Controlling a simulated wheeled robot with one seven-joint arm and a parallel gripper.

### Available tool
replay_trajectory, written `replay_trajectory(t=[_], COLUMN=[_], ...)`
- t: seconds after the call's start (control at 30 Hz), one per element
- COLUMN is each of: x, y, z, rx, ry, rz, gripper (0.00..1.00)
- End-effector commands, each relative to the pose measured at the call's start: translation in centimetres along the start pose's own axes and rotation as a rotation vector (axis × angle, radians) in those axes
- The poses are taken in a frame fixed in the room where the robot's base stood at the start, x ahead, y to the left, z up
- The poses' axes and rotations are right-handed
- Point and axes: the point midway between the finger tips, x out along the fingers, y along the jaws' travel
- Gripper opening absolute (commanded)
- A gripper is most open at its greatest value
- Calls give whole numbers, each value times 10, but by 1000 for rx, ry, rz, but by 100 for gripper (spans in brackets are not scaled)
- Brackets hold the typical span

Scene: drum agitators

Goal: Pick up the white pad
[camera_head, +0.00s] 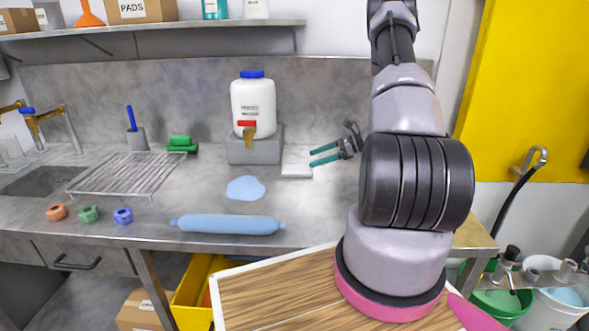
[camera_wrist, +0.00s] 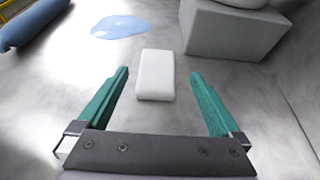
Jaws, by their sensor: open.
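The white pad (camera_head: 297,169) lies flat on the grey counter, just right of the grey block under the white jug. In the wrist view the white pad (camera_wrist: 155,75) is a small upright-looking rectangle in the picture, ahead of and between the fingers. My gripper (camera_head: 323,156) is open with two green fingers, beside the pad on its right in the head view. In the wrist view my gripper (camera_wrist: 158,80) has nothing between its jaws that it touches; a gap shows between each finger and the pad.
The grey block (camera_head: 254,150) carries the white jug (camera_head: 253,104) close to the pad. A blue puddle (camera_head: 245,188) and a blue rolled cylinder (camera_head: 228,224) lie on the counter to the left. A wire rack (camera_head: 125,174) stands further left. The counter around the pad's front is clear.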

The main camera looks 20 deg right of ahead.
Motion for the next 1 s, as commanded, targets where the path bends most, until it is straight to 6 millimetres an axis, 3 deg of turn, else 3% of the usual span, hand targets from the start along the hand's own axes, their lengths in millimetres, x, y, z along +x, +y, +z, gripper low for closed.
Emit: replay_trajectory(t=[0.2, 0.47, 0.7, 1.0], x=[36, 58, 93, 105], y=[2, 2, 4, 3], z=[0, -1, -2, -2], rx=[1, 0, -1, 0], ry=[-1, 0, 1, 0], rz=[5, 4, 5, 2], gripper=[100, 100, 100, 100])
